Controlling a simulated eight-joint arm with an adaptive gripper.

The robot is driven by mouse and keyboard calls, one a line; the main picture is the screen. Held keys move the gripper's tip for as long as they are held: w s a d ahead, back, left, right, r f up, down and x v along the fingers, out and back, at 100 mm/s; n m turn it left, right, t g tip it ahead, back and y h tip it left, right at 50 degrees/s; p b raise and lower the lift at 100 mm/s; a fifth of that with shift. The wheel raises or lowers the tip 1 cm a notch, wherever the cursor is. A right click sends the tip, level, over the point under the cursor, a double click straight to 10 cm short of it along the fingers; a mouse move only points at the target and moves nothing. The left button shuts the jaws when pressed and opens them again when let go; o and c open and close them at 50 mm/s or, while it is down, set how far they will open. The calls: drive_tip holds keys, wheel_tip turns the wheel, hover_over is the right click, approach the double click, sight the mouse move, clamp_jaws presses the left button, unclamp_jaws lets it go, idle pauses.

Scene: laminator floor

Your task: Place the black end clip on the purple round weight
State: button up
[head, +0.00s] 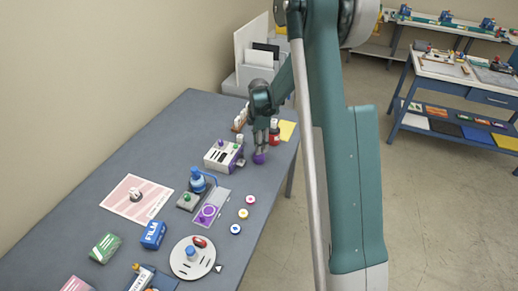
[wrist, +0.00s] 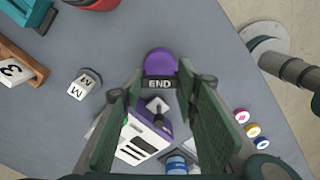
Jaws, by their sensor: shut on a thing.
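My gripper (head: 260,150) points down over the far right part of the grey table. In the wrist view my gripper (wrist: 160,92) is shut on the black end clip (wrist: 160,84), which bears the white letters END and sits between the fingertips. The purple round weight (head: 259,158) is directly below the fingertips in the head view. In the wrist view the purple round weight (wrist: 159,61) shows just beyond the clip, partly covered by it. I cannot tell whether the clip touches the weight. The clip cannot be made out in the head view.
A white and purple machine (head: 223,154) stands close left of my gripper. A white block marked M (wrist: 84,84) stands nearby. The table's right edge is close.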

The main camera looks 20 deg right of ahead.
drive_tip(key=shift+f, duration=1.1)
drive_tip(key=shift+f, duration=0.15)
drive_tip(key=o, duration=0.7)
drive_tip(key=shift+r, duration=6.15)
